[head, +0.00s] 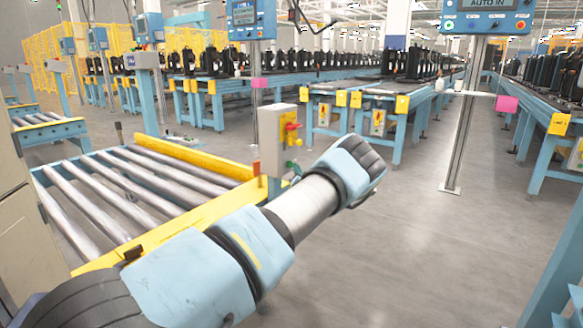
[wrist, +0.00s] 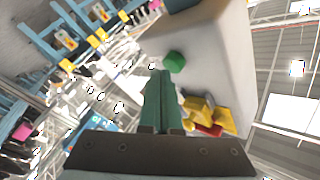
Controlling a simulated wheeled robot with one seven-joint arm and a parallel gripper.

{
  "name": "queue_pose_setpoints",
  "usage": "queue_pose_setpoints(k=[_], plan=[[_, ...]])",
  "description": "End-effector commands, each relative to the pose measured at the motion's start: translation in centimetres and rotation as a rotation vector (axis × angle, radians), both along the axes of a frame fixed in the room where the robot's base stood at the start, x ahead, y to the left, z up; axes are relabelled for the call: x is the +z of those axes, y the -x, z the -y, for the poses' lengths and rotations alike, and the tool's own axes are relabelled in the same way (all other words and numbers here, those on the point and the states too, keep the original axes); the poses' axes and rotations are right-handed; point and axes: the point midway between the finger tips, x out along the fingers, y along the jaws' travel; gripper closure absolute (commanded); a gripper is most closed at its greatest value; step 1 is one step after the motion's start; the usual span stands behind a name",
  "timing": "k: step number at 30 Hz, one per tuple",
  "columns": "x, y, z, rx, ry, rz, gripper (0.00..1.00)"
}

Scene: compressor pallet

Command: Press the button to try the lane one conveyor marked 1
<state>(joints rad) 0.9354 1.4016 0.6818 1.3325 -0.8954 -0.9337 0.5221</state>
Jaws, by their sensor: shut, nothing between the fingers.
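A grey-white control box (head: 272,138) stands on a post at the end of the near roller conveyor (head: 130,195) in the head view. Its side carries red and yellow controls (head: 291,128) and a green one lower down. In the wrist view the box (wrist: 215,55) shows a green button (wrist: 175,61) and a yellow and red control (wrist: 208,117). My gripper (wrist: 163,78) is shut and empty, its fingertips just beside the green button in the picture; I cannot tell whether they touch. The head view hides the gripper behind my arm. No "1" mark is legible.
A yellow rail (head: 195,157) borders the rollers. Other blue conveyors (head: 395,100) carry black compressors behind. A post with a blue display panel (head: 486,18) stands to the right. The grey floor right of my arm is clear.

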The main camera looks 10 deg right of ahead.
Motion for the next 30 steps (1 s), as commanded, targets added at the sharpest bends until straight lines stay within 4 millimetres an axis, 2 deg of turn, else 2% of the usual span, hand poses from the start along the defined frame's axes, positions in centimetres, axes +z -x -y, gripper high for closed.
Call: queue_pose_setpoints(k=[30], plan=[[-0.03, -0.71, -0.66, 0.000, 0.000, 0.000, 1.00]])
